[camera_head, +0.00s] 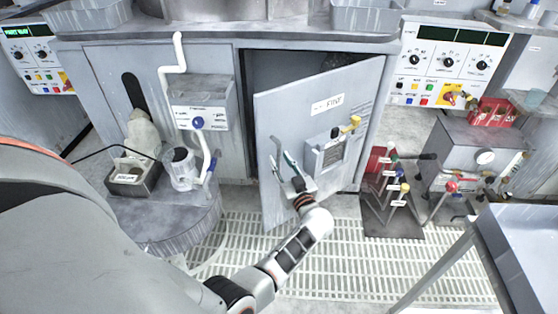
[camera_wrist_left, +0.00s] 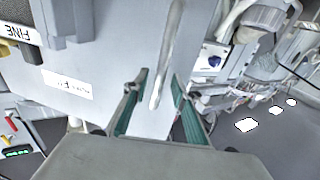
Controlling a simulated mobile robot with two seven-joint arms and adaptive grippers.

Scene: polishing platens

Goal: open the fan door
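The light grey door (camera_head: 290,105) with a white label stands partly open. Its left edge is swung out, its right side is by the cabinet frame, and a dark gap shows behind it. The door also fills much of the left wrist view (camera_wrist_left: 105,60), with a slim pale upright handle (camera_wrist_left: 169,55). My left gripper (camera_head: 283,164) is in front of the door near its left edge. In the left wrist view its two green-padded fingers (camera_wrist_left: 159,82) are parted, with the handle's lower end between them. I cannot tell whether they touch it. My right gripper is not in view.
A box with a yellow knob (camera_head: 349,125) sits on the door front. A rack of colored-handled levers (camera_head: 393,205) stands right of the door. A round grey platform with a jug (camera_head: 182,168) is at left. A slatted floor grate (camera_head: 350,270) lies below.

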